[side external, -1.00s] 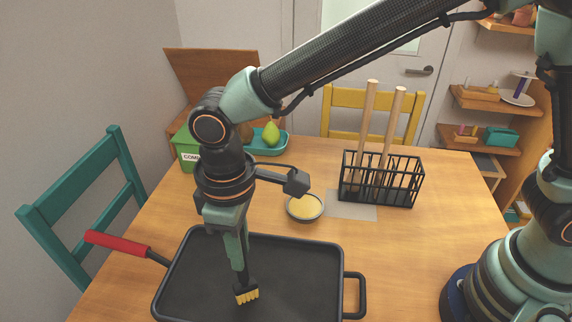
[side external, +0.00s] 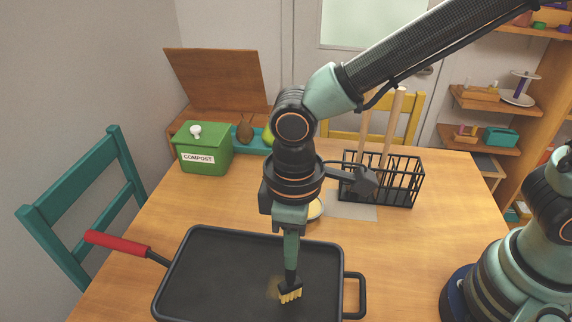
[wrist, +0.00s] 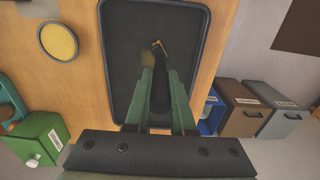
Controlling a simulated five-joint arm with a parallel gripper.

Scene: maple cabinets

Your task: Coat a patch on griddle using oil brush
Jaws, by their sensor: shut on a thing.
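The black griddle (side external: 215,275) with a red handle (side external: 118,243) lies on the table at the front. My gripper (side external: 291,246) points down over the right half of it and is shut on the oil brush (side external: 290,288). The brush has a dark head and yellow bristles, which are low at the griddle surface; exact contact is hard to tell. A faint yellowish patch (side external: 273,287) shows on the griddle just left of the bristles. In the wrist view the patch (wrist: 148,58) lies beside the brush. The oil bowl (side external: 315,209) is partly hidden behind my gripper.
A black wire rack (side external: 407,181) holding wooden handles stands at the back right. A green compost bin (side external: 204,148) and a teal tray (side external: 253,141) are at the back left. The wrist view also shows several bins, including a brown one (wrist: 239,108).

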